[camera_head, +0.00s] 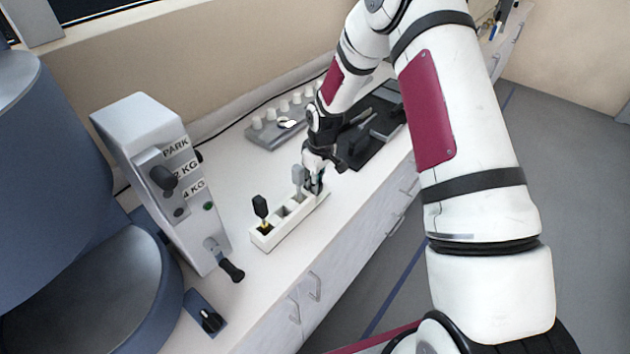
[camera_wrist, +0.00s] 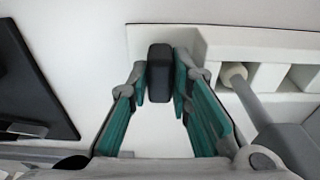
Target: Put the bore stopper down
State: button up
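My gripper (camera_head: 315,184) is at the far right end of the white slotted rack (camera_head: 275,237). In the wrist view its teal-padded fingers (camera_wrist: 160,82) close on both sides of a small black block, which I take to be the handle of the bore stopper (camera_wrist: 160,70). The handle lies beside the end of the rack (camera_wrist: 250,38) in that view. The lower part of the stopper is hidden, so I cannot tell whether it is seated in a slot or held above.
A black-handled tool (camera_head: 260,207) stands in the rack's near slot, and a grey-handled tool (camera_head: 298,176) stands close beside my gripper. The grey box with levers (camera_head: 160,170) is to the left. A black tray (camera_head: 375,135) and a grey block with white pegs (camera_head: 270,135) lie behind.

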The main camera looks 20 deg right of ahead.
jog(key=shift+r, duration=0.1)
notch_tip(320, 180, up, 12)
jog(key=s+b, duration=0.1)
notch_tip(320, 180, up, 8)
jog(key=m, duration=0.1)
send_over(319, 183)
jog(key=s, duration=0.3)
jog(key=s+r+m+t+h, duration=0.1)
jog(key=s+r+m+t, duration=0.1)
jog(key=s+r, duration=0.7)
jog(key=s+r+m+t, duration=0.1)
jog(key=s+r, duration=0.3)
jog(key=s, duration=0.5)
jog(key=s+r+m+t, duration=0.1)
jog(key=s+r, duration=0.3)
jog(key=s, duration=0.5)
jog(key=shift+a+r+m, duration=0.15)
jog(key=shift+a+m, duration=0.25)
jog(key=shift+m, duration=0.5)
jog(key=shift+a, duration=0.1)
